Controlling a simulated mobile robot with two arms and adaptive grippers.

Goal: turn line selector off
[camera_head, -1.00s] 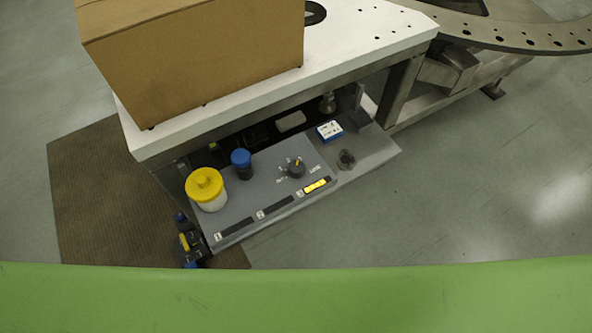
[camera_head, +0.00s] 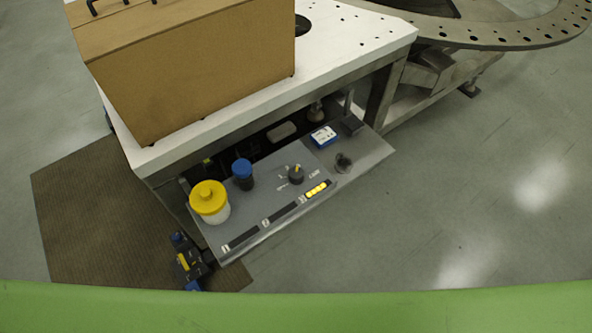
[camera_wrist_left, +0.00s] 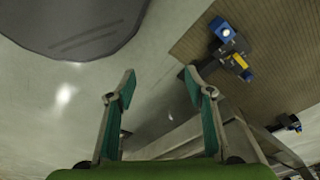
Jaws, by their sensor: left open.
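The line selector (camera_head: 296,175) is a dark round knob with a yellow pointer on the grey panel (camera_head: 270,198) in the head view. Small labels sit around it, too small to read surely. A lit yellow indicator (camera_head: 317,189) is just in front of it, on the panel's front strip. My left gripper (camera_wrist_left: 158,82) is open and empty in the left wrist view, over the floor and apart from the panel. Neither gripper shows in the head view. The selector does not show in the left wrist view.
On the panel stand a yellow-capped white jar (camera_head: 210,203), a blue-capped dark bottle (camera_head: 243,174) and a blue-white box (camera_head: 323,136). A cardboard box (camera_head: 190,75) sits on the white table (camera_head: 355,45) above. A dark tool (camera_head: 190,262) is at the panel's left end. Floor in front is clear.

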